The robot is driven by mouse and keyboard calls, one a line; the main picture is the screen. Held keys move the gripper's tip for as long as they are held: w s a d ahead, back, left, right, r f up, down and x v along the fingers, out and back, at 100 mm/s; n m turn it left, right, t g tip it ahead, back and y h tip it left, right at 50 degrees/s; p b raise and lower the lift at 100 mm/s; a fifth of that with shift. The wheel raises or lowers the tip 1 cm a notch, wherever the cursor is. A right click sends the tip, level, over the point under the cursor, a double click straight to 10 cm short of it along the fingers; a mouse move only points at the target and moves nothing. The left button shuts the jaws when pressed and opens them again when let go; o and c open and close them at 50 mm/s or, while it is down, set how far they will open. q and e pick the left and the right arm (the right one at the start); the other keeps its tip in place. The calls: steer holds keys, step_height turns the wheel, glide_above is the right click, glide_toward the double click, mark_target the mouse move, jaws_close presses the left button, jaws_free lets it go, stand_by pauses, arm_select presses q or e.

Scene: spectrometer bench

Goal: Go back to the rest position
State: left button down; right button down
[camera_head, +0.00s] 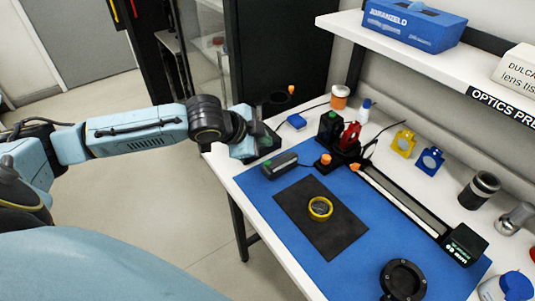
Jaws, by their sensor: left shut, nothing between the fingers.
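My left arm reaches in from the left, and my left gripper (262,143) is over the far left corner of the bench. It is shut and holds nothing. Its fingertips are small and dark in this view. A grey-black handheld device (280,165) lies on the blue mat (355,205) just in front of the gripper. My right gripper does not show.
A yellow ring (320,208) lies on a black pad (300,228). A rail (405,200) with red and black mounts (349,136) crosses the bench. A round black part (403,280) is near the front. Floor (195,210) is clear left of the bench.

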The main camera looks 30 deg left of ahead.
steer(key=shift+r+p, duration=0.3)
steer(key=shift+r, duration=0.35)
